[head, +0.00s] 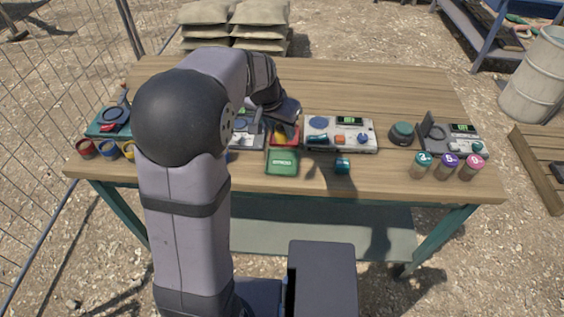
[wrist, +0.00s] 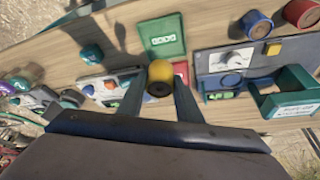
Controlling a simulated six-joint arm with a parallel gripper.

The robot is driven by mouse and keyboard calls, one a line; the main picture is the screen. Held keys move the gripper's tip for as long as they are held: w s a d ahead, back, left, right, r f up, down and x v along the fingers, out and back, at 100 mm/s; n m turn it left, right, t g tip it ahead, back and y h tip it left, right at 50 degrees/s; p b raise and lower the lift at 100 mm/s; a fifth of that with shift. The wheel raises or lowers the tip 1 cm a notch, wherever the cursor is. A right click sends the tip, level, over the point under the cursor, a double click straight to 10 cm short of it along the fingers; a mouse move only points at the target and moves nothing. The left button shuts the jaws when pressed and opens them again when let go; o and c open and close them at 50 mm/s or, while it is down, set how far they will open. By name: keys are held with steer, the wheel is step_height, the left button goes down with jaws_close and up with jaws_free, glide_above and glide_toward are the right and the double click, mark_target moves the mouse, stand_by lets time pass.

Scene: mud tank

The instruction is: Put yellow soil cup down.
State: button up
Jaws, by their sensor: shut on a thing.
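The yellow soil cup (wrist: 160,76), with a dark end, is between the two fingertips of my gripper (wrist: 158,88) in the wrist view. My gripper is shut on it. In the head view my gripper (head: 284,118) is over the middle of the bench, by the red tray (head: 296,143). The cup is mostly hidden there by my arm. In the wrist view the red tray (wrist: 182,69) shows just right of the cup. I cannot tell the gap under the cup.
Several colored cups (head: 86,149) sit at the bench's left. Several numbered bottles (head: 445,168) stand at the right. The bench's (head: 390,90) back is clear.

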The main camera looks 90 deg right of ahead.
steer(key=shift+f+p, duration=0.6)
steer(key=shift+f, duration=4.4)
steer(key=shift+f, duration=0.15)
steer(key=o, duration=1.2)
steer(key=shift+r, duration=0.25)
steer(key=b+v, duration=0.1)
steer(key=v, duration=1)
steer(key=shift+a+r, duration=0.15)
steer(key=shift+r, duration=0.25)
